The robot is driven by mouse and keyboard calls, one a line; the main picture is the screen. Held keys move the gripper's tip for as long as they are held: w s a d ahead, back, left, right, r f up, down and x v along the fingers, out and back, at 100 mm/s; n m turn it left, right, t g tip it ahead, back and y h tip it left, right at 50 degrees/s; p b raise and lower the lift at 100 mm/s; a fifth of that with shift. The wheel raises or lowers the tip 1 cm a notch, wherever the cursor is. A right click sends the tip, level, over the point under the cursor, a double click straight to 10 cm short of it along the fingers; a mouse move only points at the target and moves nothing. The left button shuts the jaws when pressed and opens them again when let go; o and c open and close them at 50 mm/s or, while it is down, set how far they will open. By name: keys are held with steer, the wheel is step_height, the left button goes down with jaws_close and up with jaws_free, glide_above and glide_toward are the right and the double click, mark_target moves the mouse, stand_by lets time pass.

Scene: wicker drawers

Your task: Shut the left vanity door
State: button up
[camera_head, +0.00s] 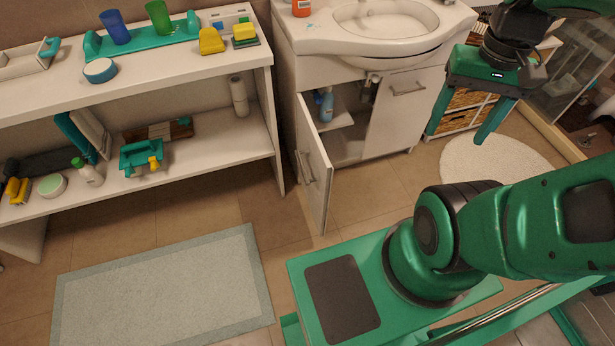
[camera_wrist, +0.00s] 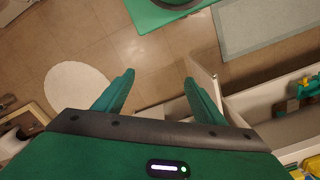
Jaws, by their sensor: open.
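The left vanity door (camera_head: 318,185) is white and stands wide open, swung out toward the front, with a bar handle (camera_head: 306,168) on its left-facing side. The white vanity (camera_head: 345,155) shows its open left compartment, with a blue bottle (camera_head: 327,104) on an inner shelf. The right vanity door (camera_head: 405,105) is shut. My gripper (camera_head: 456,138) is open and empty, raised in front of the right door, to the right of and apart from the left door. In the wrist view my gripper (camera_wrist: 158,77) points at the floor, and the pale open door (camera_wrist: 203,77) shows beside the right finger.
A white shelf unit (camera_head: 262,150) with several bathroom items stands left of the vanity. A grey mat (camera_head: 165,290) lies on the floor at left, and a round white rug (camera_head: 490,160) at right. Wicker drawers (camera_head: 462,98) stand right of the vanity. Tiled floor is clear before the vanity.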

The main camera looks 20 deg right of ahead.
steer(key=shift+s+r+n, duration=0.25)
steer(key=shift+s+n, duration=0.05)
steer(key=shift+s, duration=0.05)
steer(key=c, duration=1)
steer(key=w+a+f+n, duration=0.1)
steer(key=w+n, duration=0.1)
steer(key=w, duration=0.1)
steer(key=w+n, duration=0.2)
steer(key=w, duration=0.1)
steer(key=w+a+f+n, duration=0.1)
steer(key=w, duration=0.2)
steer(key=shift+w+a+f+n+h, duration=0.15)
steer(key=shift+a+f+n+h, duration=0.15)
steer(key=shift+f+n, duration=0.1)
jaws_close()
steer(key=w+a+f+n+h, duration=0.1)
steer(key=w+a+f+n, duration=0.75)
steer(key=a, duration=0.35)
steer(key=w+a+f+n+h, duration=0.1)
steer(key=w+a+f+n, duration=0.6)
steer(key=a+f+n, duration=0.3)
steer(key=d+f, duration=0.5)
steer(key=f, duration=0.4)
steer(key=shift+m, duration=0.45)
